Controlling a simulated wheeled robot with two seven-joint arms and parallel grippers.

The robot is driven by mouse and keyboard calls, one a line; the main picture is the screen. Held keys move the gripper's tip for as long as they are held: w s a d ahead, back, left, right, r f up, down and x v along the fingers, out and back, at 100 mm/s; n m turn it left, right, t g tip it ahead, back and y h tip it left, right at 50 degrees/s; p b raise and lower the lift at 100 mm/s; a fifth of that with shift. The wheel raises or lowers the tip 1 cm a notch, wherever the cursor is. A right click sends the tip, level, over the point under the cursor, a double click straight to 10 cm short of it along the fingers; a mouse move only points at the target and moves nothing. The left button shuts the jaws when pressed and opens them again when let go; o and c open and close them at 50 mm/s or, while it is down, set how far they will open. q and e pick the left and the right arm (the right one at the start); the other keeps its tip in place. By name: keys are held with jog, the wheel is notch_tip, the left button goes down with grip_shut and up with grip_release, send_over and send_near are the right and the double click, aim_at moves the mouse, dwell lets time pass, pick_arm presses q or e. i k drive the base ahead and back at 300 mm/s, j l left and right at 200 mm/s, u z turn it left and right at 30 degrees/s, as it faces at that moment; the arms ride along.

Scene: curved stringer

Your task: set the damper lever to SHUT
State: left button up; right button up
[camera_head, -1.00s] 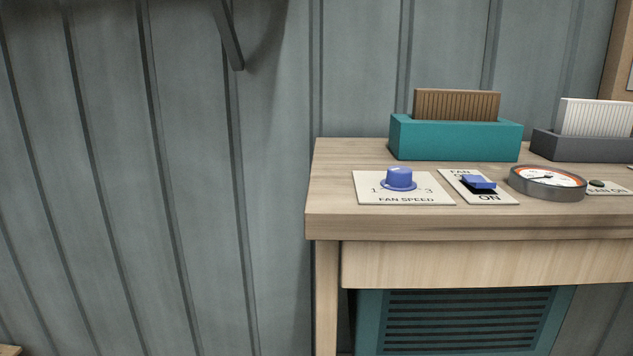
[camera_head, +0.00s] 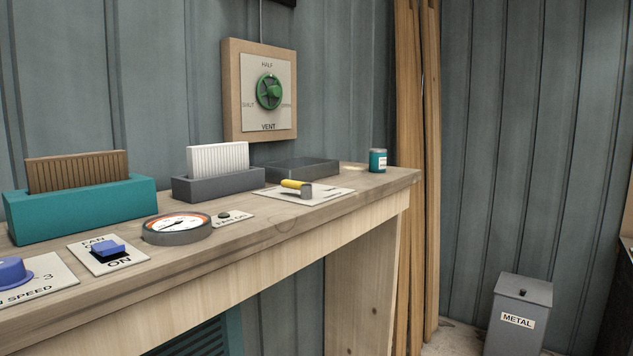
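The damper lever appears to be the yellow-handled lever (camera_head: 297,185) on a pale plate (camera_head: 325,196) near the right part of the bench top. Its yellow grip points left, and a grey block stands at its right end. The lettering on its plate is too small to read. Neither of my grippers shows in the head view.
The wooden bench (camera_head: 365,182) also bears a blue fan speed knob (camera_head: 14,271), a blue fan switch (camera_head: 108,249), a round gauge (camera_head: 177,227), filter holders and a small teal can (camera_head: 378,160). A green vent wheel (camera_head: 269,91) hangs above. A metal bin (camera_head: 518,314) stands right.

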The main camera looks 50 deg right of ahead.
aim_at(306, 189)
jog(key=l+z, duration=0.2)
jog(key=z, duration=1.2)
jog(key=k+l+z, duration=0.2)
jog(key=k+l, duration=0.05)
